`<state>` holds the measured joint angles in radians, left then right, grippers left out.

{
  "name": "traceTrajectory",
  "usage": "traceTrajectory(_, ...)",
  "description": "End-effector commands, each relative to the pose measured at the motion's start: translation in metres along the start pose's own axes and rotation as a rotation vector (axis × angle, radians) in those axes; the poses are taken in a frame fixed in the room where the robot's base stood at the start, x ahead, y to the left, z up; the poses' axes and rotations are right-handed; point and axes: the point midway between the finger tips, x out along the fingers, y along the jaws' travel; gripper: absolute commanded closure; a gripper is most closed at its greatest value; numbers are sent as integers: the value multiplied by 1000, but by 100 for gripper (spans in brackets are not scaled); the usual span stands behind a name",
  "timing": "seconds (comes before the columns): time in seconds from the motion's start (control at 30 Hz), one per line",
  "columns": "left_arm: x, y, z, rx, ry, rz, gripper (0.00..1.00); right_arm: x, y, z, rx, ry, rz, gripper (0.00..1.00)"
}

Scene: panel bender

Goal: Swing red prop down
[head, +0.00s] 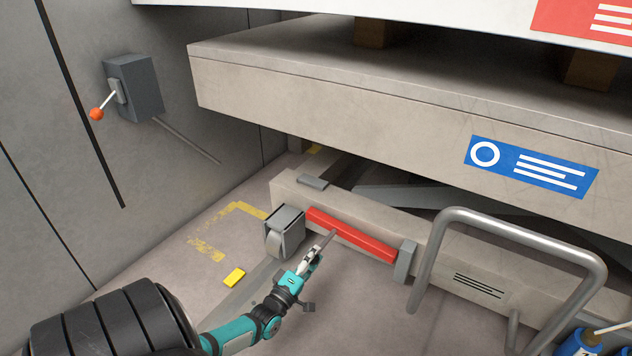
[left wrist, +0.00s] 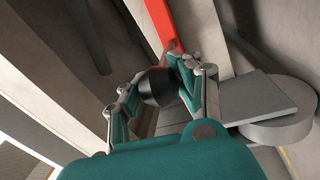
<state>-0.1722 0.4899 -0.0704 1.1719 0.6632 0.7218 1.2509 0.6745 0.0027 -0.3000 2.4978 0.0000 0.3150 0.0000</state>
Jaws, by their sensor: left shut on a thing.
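The red prop (head: 352,236) is a long red bar lying nearly flat along the side of the low pale beam, between a grey block and a grey bracket. My left gripper (head: 318,248) reaches in from below and meets the prop near its left half. In the left wrist view, the red bar (left wrist: 160,22) runs down to the fingers of my left gripper (left wrist: 160,80). A dark rounded piece (left wrist: 160,88) sits between the fingers. The gripper is shut on the prop, though the exact contact is partly hidden. My right gripper is not in view.
The grey block (head: 285,232) stands close left of my gripper; the grey bracket (head: 404,262) is at the prop's right end. A bent metal rail (head: 500,224) stands right. A heavy slab (head: 330,105) overhangs above. A lever box (head: 134,88) is on the left wall.

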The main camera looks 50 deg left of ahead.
Motion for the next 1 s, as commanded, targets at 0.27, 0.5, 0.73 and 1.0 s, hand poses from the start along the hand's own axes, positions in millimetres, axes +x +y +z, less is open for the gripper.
traceTrajectory(0.27, -4, -20, 3, -103, 18, -1, 100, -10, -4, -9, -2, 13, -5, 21)
traceTrajectory(0.5, -5, -23, 4, -132, 22, -4, 100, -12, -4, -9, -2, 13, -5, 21)
traceTrajectory(0.73, -6, -24, 4, -134, 22, -8, 100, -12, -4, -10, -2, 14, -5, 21)
traceTrajectory(1.0, -6, -25, 4, -132, 22, -10, 49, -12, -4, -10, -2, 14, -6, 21)
